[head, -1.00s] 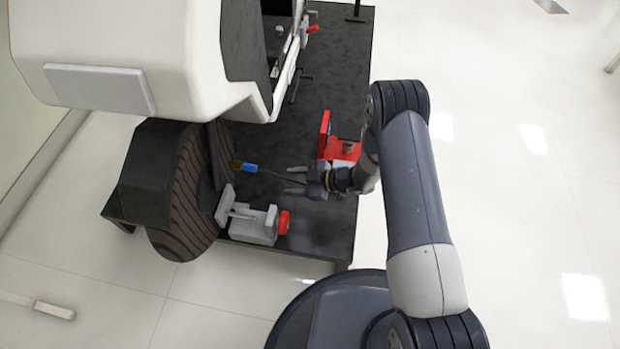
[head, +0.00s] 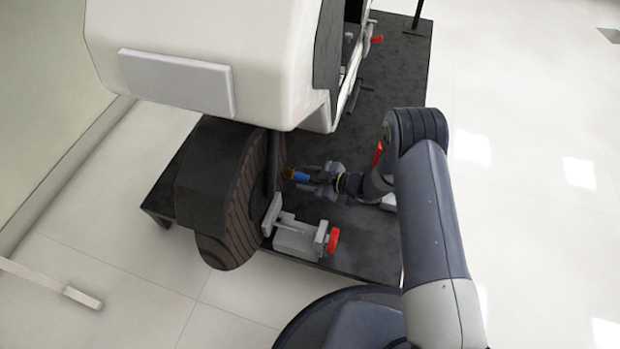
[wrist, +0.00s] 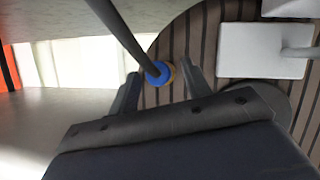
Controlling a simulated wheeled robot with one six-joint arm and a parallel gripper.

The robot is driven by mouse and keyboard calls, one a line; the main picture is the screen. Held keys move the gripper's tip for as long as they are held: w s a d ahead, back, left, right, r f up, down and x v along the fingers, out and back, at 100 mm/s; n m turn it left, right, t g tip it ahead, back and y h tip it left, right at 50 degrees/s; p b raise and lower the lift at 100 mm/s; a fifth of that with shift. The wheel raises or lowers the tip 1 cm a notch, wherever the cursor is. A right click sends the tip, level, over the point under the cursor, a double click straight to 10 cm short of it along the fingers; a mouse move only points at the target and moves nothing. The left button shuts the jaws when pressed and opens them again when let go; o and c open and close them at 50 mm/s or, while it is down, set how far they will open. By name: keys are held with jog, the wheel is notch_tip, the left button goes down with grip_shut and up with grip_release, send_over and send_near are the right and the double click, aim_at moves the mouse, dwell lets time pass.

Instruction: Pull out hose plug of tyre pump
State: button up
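The hose plug is a blue cylinder with a yellow-brown tip (head: 301,177), at the face of the brown, dark-grooved tyre (head: 243,205). In the wrist view the blue plug (wrist: 158,75) sits in front of the tyre, with a dark hose (wrist: 122,36) running from it to the upper left. My gripper (head: 312,180) is at the plug from the right. Its two fingers (wrist: 160,92) are apart, one on each side of the plug, with visible gaps. The red tyre pump (head: 377,154) is mostly hidden behind my arm.
A grey clamp-like device (head: 297,238) with a red knob stands just in front of the tyre. The white vehicle body (head: 200,40) overhangs the tyre. A dark platform (head: 395,75) lies beneath everything. Open floor lies to the right.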

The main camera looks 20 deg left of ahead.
grip_shut()
jog(key=shift+w+d+f, duration=0.15)
jog(key=shift+d+f, duration=0.05)
jog(key=shift+d, duration=1.05)
jog(key=shift+w+d+f, duration=0.1)
jog(key=shift+d+f, duration=0.05)
jog(key=shift+d, duration=1.05)
jog(key=shift+d, duration=0.15)
jog(key=shift+w+d+f+b, duration=0.1)
jog(key=shift+d+b, duration=0.1)
jog(key=shift+d, duration=0.6)
jog(key=shift+w+d+f+b, duration=0.1)
jog(key=shift+d+f+b, duration=0.05)
jog(key=shift+d, duration=0.6)
jog(key=shift+w+d+f+b, duration=0.1)
jog(key=shift+d+b, duration=0.1)
jog(key=shift+d, duration=0.6)
